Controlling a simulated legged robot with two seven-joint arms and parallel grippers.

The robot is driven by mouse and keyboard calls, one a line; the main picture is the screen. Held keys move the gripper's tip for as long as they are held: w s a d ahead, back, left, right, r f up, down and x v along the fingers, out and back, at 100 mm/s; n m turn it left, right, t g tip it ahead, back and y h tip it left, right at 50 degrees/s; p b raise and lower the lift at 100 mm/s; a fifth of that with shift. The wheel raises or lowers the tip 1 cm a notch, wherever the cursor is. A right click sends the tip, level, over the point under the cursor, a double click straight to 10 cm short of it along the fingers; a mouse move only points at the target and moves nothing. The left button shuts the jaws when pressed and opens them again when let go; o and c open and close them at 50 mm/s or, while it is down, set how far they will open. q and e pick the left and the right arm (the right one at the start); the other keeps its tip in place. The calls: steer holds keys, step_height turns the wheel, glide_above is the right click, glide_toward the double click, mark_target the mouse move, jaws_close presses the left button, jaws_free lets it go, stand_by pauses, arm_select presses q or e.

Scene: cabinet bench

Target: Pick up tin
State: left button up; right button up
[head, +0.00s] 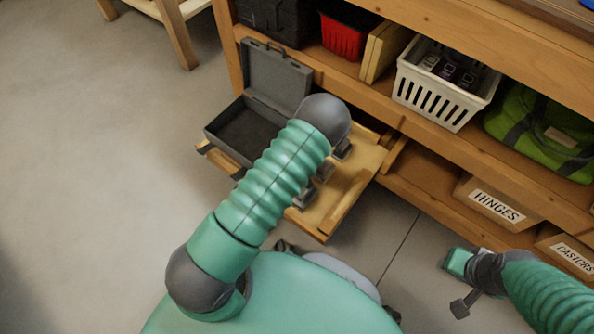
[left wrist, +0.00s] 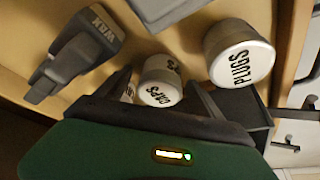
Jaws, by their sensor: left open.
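In the left wrist view, a pale tin marked CAPS (left wrist: 162,80) lies between the fingertips of my open left gripper (left wrist: 158,92) as seen from the wrist. I cannot tell whether the fingers touch it. A larger pale tin marked PLUGS (left wrist: 240,54) is to its right, outside the fingers. Part of another pale item shows beside the left finger. A dark grey block marked WAX (left wrist: 78,52) lies at the left. In the head view my left arm covers much of the pulled-out wooden drawer (head: 345,195), and the tins are hidden. My right gripper (head: 462,283) is off to the right, its jaws unclear.
An open grey case (head: 250,125) stands at the drawer's left. The shelf above holds a red basket (head: 343,36) and a white crate (head: 445,85); a green bag (head: 540,130) is at right. Boxes marked HINGES (head: 495,205) and CASTORS sit below. The floor at left is clear.

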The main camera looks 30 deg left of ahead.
arm_select(q)
steer(key=c, duration=1.5)
